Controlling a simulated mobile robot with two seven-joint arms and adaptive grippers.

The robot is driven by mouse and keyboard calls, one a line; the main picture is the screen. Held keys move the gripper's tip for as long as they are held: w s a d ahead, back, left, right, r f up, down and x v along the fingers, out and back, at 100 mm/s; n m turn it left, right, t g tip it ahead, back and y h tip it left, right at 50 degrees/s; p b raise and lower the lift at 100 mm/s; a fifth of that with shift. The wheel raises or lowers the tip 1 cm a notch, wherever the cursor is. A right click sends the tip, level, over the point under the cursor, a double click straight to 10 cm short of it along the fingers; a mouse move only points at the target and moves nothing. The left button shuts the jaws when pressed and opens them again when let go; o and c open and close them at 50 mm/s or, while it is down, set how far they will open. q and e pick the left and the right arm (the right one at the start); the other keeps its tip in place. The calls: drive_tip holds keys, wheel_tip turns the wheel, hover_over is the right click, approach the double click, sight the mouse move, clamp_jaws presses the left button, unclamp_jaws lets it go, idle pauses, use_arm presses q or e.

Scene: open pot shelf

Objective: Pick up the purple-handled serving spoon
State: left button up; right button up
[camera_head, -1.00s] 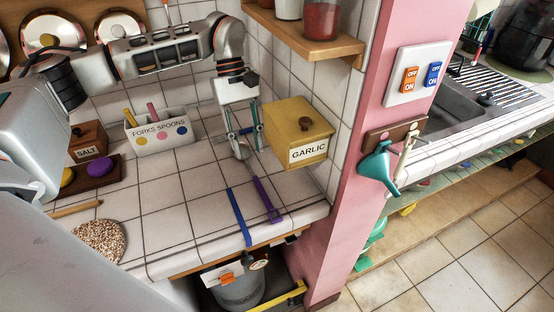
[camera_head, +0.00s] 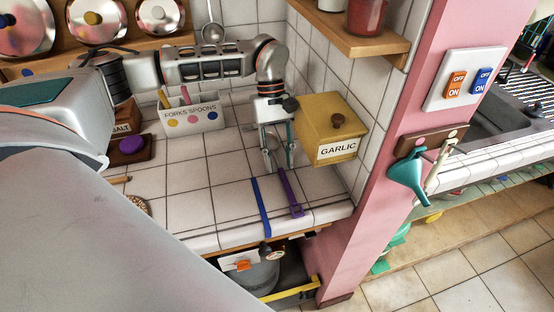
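The purple-handled serving spoon (camera_head: 289,190) lies on the white tiled counter, its handle pointing toward the front edge. Its metal end runs back toward my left gripper and is partly hidden by the fingers. My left gripper (camera_head: 279,164) points down with its two fingers apart, at the back end of the purple handle. It looks open and empty; I cannot tell whether the fingers touch the spoon. My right gripper is not in view.
The yellow garlic box (camera_head: 318,121) stands close on the right. The forks and spoons holder (camera_head: 194,118) is at the back left. A wooden shelf (camera_head: 345,38) juts out above.

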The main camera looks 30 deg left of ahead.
sight(278, 165)
use_arm(q)
drive_tip(key=shift+f, duration=0.15)
idle(0.4)
clamp_jaws()
drive_tip(key=shift+s+r, duration=0.1)
drive_tip(key=shift+r, duration=0.3)
wheel_tip(278, 165, up, 6)
drive_tip(key=shift+a+r, duration=0.1)
drive_tip(key=shift+r, duration=0.15)
drive_tip(key=s+a+b, duration=0.1)
drive_tip(key=s+a, duration=1.1)
drive_tip(key=s, duration=0.3)
drive_tip(key=shift+a, duration=0.35)
